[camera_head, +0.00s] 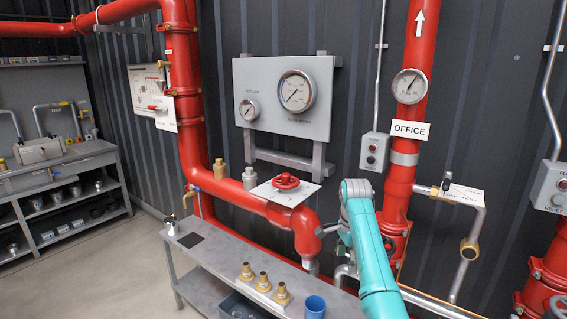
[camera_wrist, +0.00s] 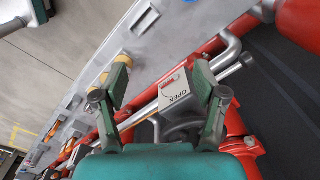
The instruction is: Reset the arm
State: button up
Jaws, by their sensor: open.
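My gripper (camera_wrist: 160,74) is open in the wrist view, with its two green-grey fingers spread apart. Nothing is between the fingertips. Beyond and between the fingers is a grey box labelled OPEN (camera_wrist: 174,93) with a small red part on it; I see no contact with it. In the head view my teal arm rises from the bottom edge, right of centre, and bends near the red pipes. The gripper's fingers cannot be made out clearly in that view.
A grey bench (camera_head: 203,261) carries brass fittings (camera_head: 263,282) and a blue cup (camera_head: 315,307). A red handwheel (camera_head: 286,181) sits left of my arm. A red riser labelled OFFICE (camera_head: 410,130) and a valve pipe (camera_head: 479,225) stand close on the right. Open floor (camera_head: 110,262) lies left.

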jog(key=s+f+n+t, duration=0.2)
jog(key=s+f, duration=0.2)
jog(key=f, duration=0.9)
jog(key=s+f+n+t, duration=0.15)
jog(key=s+f, duration=0.35)
jog(key=f, duration=0.7)
jog(key=s+f+n+t, duration=0.2)
jog(key=s+f, duration=0.4)
jog(key=s, duration=0.3)
jog(key=s+f+n+t, duration=0.1)
jog(key=s+f+n, duration=0.1)
jog(key=s+f, duration=0.6)
jog(key=s+r+n+t, duration=0.2)
jog(key=s+r, duration=0.2)
jog(key=s, duration=0.9)
jog(key=s+r+n+t, duration=0.25)
jog(key=s+r, duration=0.25)
jog(key=s, duration=0.8)
jog(key=s+r+n+t, duration=0.1)
jog(key=s+r, duration=0.6)
jog(key=r, duration=0.4)
jog(key=s+r+n+t, duration=0.2)
jog(key=s+r, duration=0.5)
jog(key=r, duration=0.4)
jog(key=shift+s+a+n+t, duration=0.2)
jog(key=shift+s+n+t, duration=0.1)
jog(key=shift+s, duration=0.05)
